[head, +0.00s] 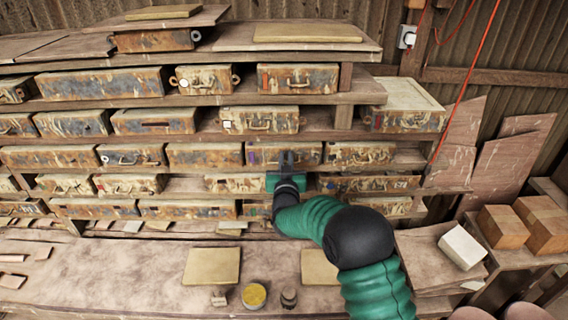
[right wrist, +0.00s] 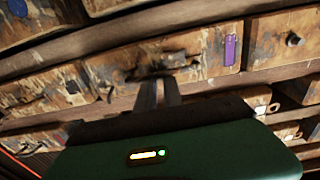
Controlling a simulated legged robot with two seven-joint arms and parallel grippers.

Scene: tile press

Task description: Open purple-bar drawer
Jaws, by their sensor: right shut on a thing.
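The purple-bar drawer (head: 310,153) is a worn, rust-stained drawer in the middle of the shelf rack. Its small purple bar (right wrist: 231,50) shows near one end of its front in the right wrist view. My right gripper (head: 286,160) is in front of this drawer. Its fingers (right wrist: 158,92) are shut on the drawer's dark handle (right wrist: 160,70), and partly hide it. The drawer front looks about level with its neighbours. My left gripper is not in view.
Similar drawers fill the rack (head: 362,93) on all sides. Below is a dusty bench (head: 120,275) with a tan board (head: 212,266) and a yellow-topped tin (head: 254,295). Wooden blocks (head: 502,227) and a pale block (head: 461,247) stand at right. A red cable hangs behind.

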